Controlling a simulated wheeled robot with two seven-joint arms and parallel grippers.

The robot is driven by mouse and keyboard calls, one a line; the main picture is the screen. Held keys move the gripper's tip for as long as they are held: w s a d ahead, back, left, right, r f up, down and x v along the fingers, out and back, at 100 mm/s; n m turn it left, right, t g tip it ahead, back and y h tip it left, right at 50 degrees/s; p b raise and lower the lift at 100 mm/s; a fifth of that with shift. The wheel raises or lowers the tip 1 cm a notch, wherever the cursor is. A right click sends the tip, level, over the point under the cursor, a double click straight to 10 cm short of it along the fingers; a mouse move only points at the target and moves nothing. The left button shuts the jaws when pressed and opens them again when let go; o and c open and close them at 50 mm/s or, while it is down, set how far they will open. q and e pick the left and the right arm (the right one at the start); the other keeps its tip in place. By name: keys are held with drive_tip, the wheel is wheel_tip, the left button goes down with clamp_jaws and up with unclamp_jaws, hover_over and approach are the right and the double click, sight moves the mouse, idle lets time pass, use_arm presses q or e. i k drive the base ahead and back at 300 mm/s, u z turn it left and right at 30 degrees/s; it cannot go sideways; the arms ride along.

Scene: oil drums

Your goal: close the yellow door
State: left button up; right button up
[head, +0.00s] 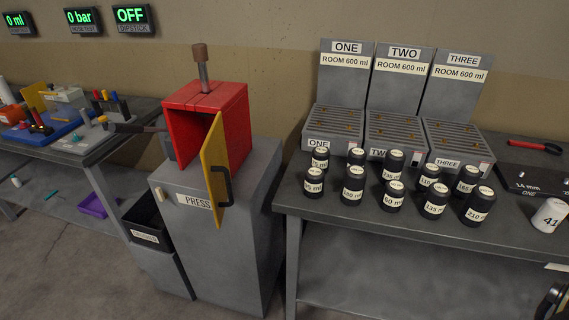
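The yellow door (214,172) is on the front of the red press box (238,124) and stands open, swung out toward me. A black handle (226,186) is on its right-hand face. A dark gap shows between the door and the box. The box sits on a grey cabinet (180,222) labelled PRESS.
A grey workbench (400,232) with several black canisters (353,190) stands to the right. A cluttered bench (85,150) is to the left. A black bin (146,222) hangs on the cabinet's left side. The floor in front is clear.

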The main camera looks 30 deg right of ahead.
sight(213, 155)
drive_tip(key=z, duration=0.45)
drive_tip(key=i, duration=1)
